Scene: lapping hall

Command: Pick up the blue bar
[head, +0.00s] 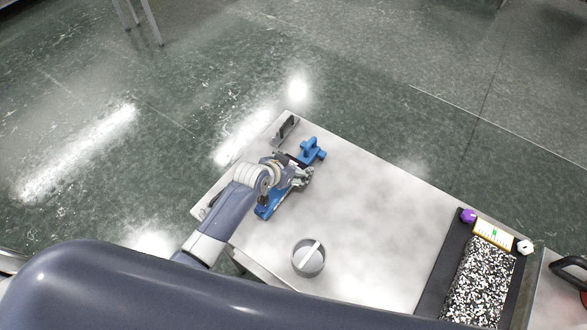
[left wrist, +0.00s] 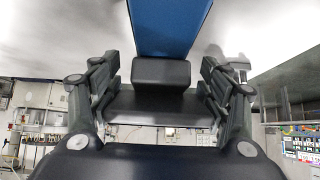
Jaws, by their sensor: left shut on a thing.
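Blue shows on both sides of my left gripper (head: 292,178) in the head view. The lower end of the blue bar (head: 268,208) lies toward the lower left, and a blue part with a raised knob (head: 312,151) shows at the upper right. The gripper hides the middle, so I cannot tell whether these are one piece. In the left wrist view a wide blue surface (left wrist: 168,26) shows beyond the fingers. My left gripper is shut on the blue bar, low over the table. The contact itself is hidden. My right gripper is not in view.
The pale metal table (head: 370,215) is mostly clear to the right. A grey cup (head: 309,264) with a white stick stands near the front. A dark metal bracket (head: 285,128) is at the far corner. A dark tray (head: 436,283) with speckled material is at right.

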